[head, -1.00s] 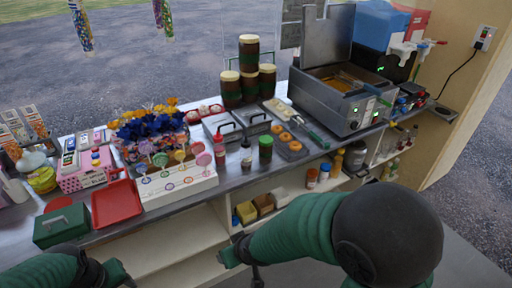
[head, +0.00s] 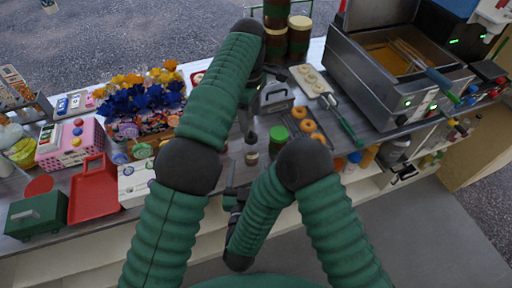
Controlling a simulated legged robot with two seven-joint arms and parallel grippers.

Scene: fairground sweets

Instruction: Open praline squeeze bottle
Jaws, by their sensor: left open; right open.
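A small squeeze bottle with a dark top (head: 251,148) stands upright near the front edge of the counter, left of a green-lidded jar; I take it for the praline bottle, as its label is too small to read. My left gripper (head: 246,117) reaches down from behind, just above and beyond the bottle; its jaws are small and partly hidden by my forearm. My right gripper (head: 231,182) is low, in front of the counter edge and left of the bottle, pointing up and away. Both are open and empty, and neither visibly touches the bottle.
The green-lidded jar (head: 279,139) stands close right of the bottle, with doughnuts (head: 308,126) beyond. Lidded metal containers (head: 275,97) and stacked jars (head: 298,40) are behind. A fryer (head: 395,75) fills the right; a red tray (head: 93,190) lies left.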

